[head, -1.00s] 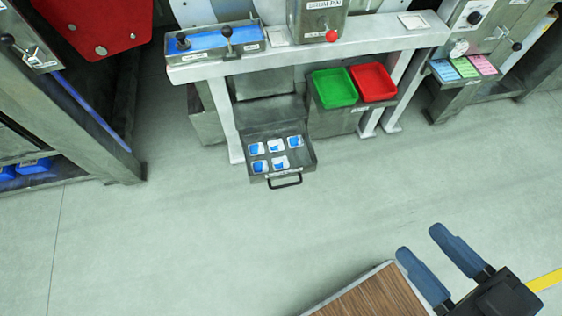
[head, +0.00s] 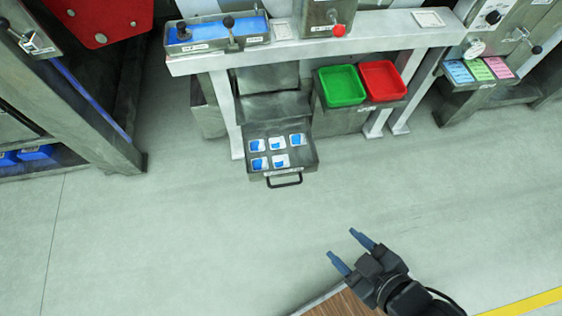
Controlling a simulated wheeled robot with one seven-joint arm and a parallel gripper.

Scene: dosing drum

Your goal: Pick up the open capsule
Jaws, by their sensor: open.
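Several small blue-and-white capsules lie in two rows in an open grey drawer (head: 307,166) below the white bench. They include one at the back right (head: 297,140), one at the front left (head: 259,163) and one at the front right (head: 281,160). They are too small here for me to tell which one is open. My gripper (head: 350,247) is open and empty, with blue fingers, below and to the right of the drawer in the head view. It is well apart from the drawer and its handle (head: 284,181).
A green tray (head: 341,87) and a red tray (head: 383,82) sit right of the drawer. The white bench (head: 300,48) overhangs it, with legs on both sides. A wooden surface (head: 340,304) is at the bottom edge. The floor before the drawer is clear.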

